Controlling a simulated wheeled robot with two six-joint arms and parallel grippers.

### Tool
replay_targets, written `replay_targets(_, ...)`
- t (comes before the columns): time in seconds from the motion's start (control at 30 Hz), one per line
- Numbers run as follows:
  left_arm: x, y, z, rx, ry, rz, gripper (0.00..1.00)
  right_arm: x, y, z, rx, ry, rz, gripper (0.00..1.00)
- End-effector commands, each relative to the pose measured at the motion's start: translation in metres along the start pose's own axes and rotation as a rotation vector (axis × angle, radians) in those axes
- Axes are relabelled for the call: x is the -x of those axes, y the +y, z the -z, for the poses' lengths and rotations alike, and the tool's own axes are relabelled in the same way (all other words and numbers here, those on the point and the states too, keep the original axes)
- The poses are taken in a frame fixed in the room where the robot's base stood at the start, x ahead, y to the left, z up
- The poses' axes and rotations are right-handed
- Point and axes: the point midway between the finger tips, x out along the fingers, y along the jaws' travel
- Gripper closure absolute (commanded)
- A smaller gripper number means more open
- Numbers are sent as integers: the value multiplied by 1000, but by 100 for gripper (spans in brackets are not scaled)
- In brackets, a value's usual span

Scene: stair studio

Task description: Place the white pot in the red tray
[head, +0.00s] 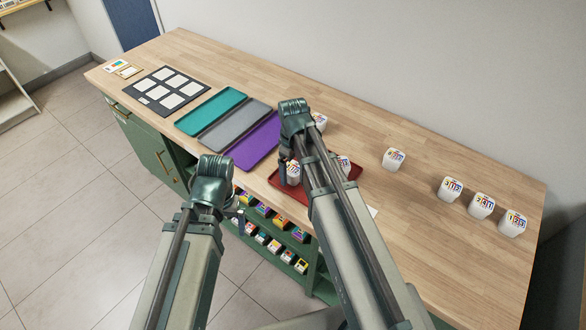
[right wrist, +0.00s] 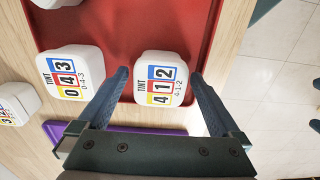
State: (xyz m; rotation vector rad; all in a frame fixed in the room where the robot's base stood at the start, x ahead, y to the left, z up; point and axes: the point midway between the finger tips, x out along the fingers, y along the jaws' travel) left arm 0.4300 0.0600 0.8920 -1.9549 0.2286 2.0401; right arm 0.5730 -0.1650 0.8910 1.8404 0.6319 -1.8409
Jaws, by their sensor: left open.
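The red tray (head: 357,171) lies near the front edge of the bench, partly hidden by my right arm. A white pot marked 4-1-2 (right wrist: 160,92) sits in it, between the fingers of my right gripper (right wrist: 160,78). Gaps show between the fingers and the pot, so the gripper is open around it. A second white pot, marked 0-4-3 (right wrist: 68,78), stands beside it at the tray's left side in the right wrist view. In the head view, my left gripper (head: 234,212) is in front of the bench edge; its fingers are mostly hidden.
Several white pots, one here (head: 394,159), stand apart on the bench's right. Another (head: 320,121) stands behind the right arm. Purple (head: 252,142), grey (head: 236,125) and teal (head: 212,111) trays lie left of the red one, then a dark mat (head: 148,99). Bench wood at back is clear.

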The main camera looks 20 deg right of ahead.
Motion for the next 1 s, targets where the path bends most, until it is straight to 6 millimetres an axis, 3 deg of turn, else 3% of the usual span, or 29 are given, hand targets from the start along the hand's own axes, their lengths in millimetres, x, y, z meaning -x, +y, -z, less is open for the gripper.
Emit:
replay_targets(0.37,16,-2,-1,0,0,0,0,16,0,0,0,0,0,0)
replay_targets(1.0,108,-10,-6,-1,0,0,0,109,0,0,0,0,0,0)
